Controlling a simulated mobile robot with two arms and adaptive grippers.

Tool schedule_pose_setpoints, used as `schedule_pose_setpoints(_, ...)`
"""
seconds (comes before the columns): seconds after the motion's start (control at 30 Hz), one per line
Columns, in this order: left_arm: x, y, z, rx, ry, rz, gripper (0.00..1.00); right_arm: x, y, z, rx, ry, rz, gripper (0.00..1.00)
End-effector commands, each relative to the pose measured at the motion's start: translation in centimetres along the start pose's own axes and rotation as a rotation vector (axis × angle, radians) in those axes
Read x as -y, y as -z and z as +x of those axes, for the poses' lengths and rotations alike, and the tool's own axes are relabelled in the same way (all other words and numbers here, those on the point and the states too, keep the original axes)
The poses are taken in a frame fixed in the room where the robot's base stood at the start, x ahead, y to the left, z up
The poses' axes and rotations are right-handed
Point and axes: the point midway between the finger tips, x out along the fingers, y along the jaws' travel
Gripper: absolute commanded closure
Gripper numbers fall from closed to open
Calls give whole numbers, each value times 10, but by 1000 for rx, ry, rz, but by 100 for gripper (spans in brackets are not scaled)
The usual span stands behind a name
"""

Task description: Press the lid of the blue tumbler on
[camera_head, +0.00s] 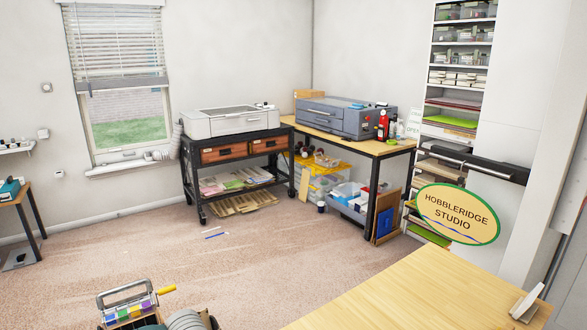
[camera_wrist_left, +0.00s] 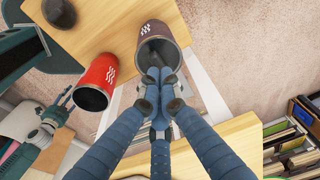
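No tumbler that I can tell as blue shows. In the left wrist view a dark maroon tumbler (camera_wrist_left: 154,36) with a white mark stands open-topped on a wooden surface. A red tumbler (camera_wrist_left: 97,76), also open-topped, is to its left. A round dark piece (camera_wrist_left: 59,13), possibly a lid, lies at the upper left. My left gripper (camera_wrist_left: 160,80) has its blue fingertips close together at the maroon tumbler's rim; whether they touch it or hold anything is unclear. A grey-blue jointed shape (camera_wrist_left: 58,108) near the red tumbler may be my right gripper. The head view shows neither gripper.
In the head view a bare wooden tabletop (camera_head: 400,295) fills the lower right, with a yellow sign (camera_head: 458,213) behind it. A box of tools (camera_head: 135,305) is at the bottom left. A printer cart (camera_head: 232,150) and a desk (camera_head: 350,143) stand at the back. Carpet between is mostly clear.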

Motion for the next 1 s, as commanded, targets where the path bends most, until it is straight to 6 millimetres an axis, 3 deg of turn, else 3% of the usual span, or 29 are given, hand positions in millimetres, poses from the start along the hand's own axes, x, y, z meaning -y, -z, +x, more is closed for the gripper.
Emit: schedule_pose_setpoints(1.0, 0, -3, 23, 0, -1, 0, 100, 0, -1, 10, 1, 0, 0, 55)
